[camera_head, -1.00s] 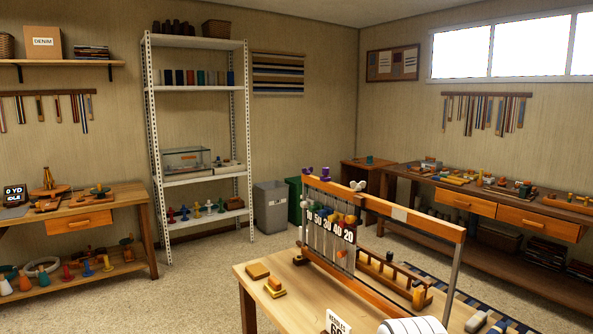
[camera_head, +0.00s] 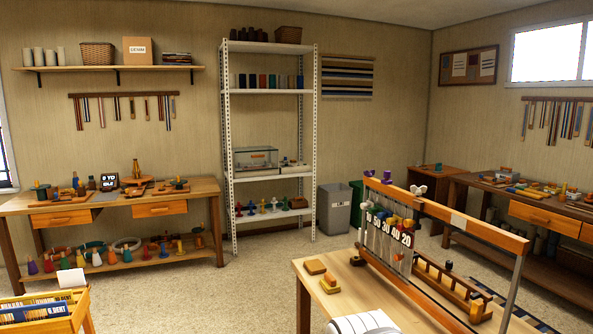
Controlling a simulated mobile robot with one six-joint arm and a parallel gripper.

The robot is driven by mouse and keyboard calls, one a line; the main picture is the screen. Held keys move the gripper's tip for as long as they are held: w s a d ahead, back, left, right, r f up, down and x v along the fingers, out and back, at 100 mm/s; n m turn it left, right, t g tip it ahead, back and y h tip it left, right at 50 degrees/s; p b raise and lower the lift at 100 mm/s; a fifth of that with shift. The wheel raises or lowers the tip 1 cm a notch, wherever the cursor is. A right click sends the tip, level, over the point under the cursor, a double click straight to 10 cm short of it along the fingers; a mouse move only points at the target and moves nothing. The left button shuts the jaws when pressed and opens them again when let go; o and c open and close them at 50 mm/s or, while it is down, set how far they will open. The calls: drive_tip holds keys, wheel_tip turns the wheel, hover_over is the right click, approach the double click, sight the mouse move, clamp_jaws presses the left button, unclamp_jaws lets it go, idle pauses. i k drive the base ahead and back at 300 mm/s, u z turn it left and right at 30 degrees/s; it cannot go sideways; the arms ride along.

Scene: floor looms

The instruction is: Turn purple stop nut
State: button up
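Two small purple pieces stand on top of the wooden loom frame at its far left end, a left one (camera_head: 369,173) and a right one (camera_head: 387,177). They are too small for me to tell which is a stop nut or how it is turned. The loom frame (camera_head: 470,226) stands on the light wooden table (camera_head: 309,278) at the lower right. White wing-shaped pieces (camera_head: 417,190) sit on the same top bar. Number tags (camera_head: 390,226) and coloured pieces hang below it. My gripper is not in view.
A workbench (camera_head: 110,203) with cones and tools stands at the left wall. A metal shelf (camera_head: 270,177) and a grey bin (camera_head: 334,209) stand at the back. A file crate (camera_head: 45,315) is at lower left. Carpet (camera_head: 220,290) between crate and table is clear.

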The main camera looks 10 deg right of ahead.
sight(368, 173)
drive_tip(key=u, duration=0.95)
drive_tip(key=i, duration=2.6)
drive_tip(key=z, duration=2.9)
drive_tip(key=i, duration=1)
drive_tip(key=z, duration=0.05)
